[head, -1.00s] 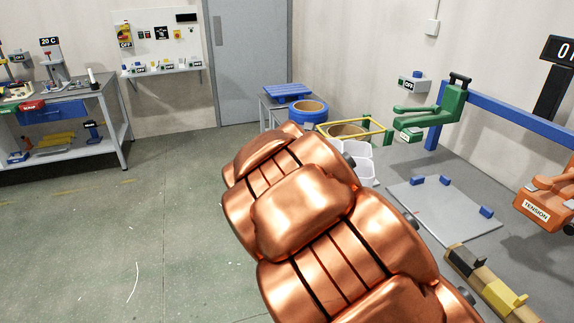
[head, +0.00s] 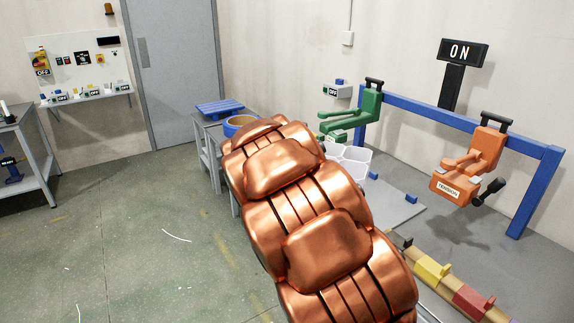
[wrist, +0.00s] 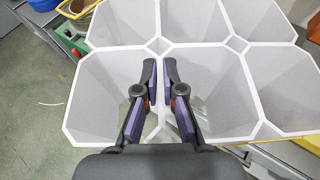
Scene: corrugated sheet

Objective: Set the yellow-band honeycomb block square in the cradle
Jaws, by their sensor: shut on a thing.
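A honeycomb block of white, open cells (wrist: 95,95) fills much of the wrist view. My gripper (wrist: 160,88) is shut on one of its cell walls, between two near cells. In the head view the white cells (head: 352,158) show past my copper arm, which hides my gripper there. I cannot tell whether this plate is the cradle.
A green clamp (head: 362,112) and an orange clamp marked TENSION (head: 470,170) hang on a blue rail (head: 425,115). A beam with yellow and red blocks (head: 450,285) lies at front right. A blue tray (head: 220,108) stands behind.

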